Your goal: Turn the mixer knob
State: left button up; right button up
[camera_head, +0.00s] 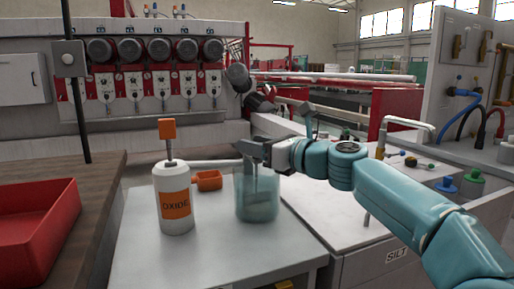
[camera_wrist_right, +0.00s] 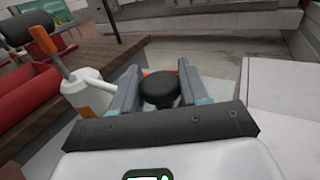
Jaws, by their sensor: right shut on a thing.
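The mixer knob shows in the right wrist view as a round black cap (camera_wrist_right: 160,89) between the two fingers of my right gripper (camera_wrist_right: 160,86), which is shut on it. In the head view my right gripper (camera_head: 254,150) is over the top of a clear bluish beaker (camera_head: 257,204), with a thin rod visible inside the beaker. The knob is hidden by the gripper there. My left gripper is not in view.
A white OXIDE bottle (camera_head: 173,203) with an orange top stands left of the beaker on the pale table (camera_head: 200,262). A red bin (camera_head: 35,235) is at far left; a sink counter with a tap (camera_head: 412,124) is right.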

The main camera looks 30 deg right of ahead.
jog(key=shift+d+r+n+y, duration=0.1)
jog(key=shift+r+n+y, duration=0.25)
jog(key=shift+y, duration=0.35)
jog(key=o, duration=0.8)
jog(key=shift+o, duration=0.8)
jog(key=shift+f, duration=0.15)
jog(key=p+v, duration=0.1)
jog(key=v, duration=1.5)
jog(key=shift+s+r, duration=0.25)
